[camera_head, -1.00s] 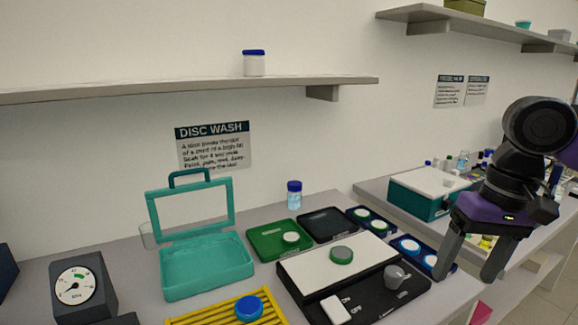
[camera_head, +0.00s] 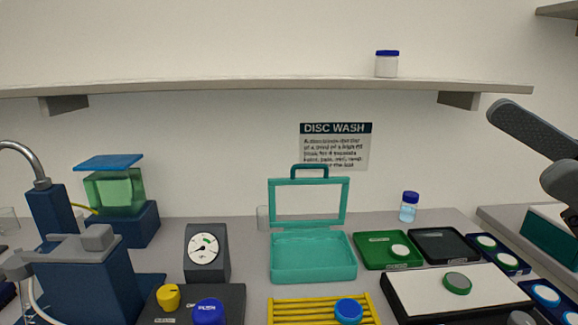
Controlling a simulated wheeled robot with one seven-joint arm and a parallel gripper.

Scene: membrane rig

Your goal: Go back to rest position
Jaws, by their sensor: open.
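My gripper (camera_head: 516,144) comes in from the right edge of the head view. Two dark grey fingers show, pointing left and spread apart, with nothing between them. The rest of the gripper and most of my arm are outside the picture. The fingers are in front of the wall, above the right end of the bench, and touch nothing that I can see.
The bench holds a teal open case (camera_head: 313,257), a dial gauge (camera_head: 203,250), a yellow rack (camera_head: 283,312), a green tray (camera_head: 373,250), a black tray (camera_head: 432,238) and a white board (camera_head: 425,290). A shelf (camera_head: 270,87) with a blue-capped jar (camera_head: 387,65) runs above.

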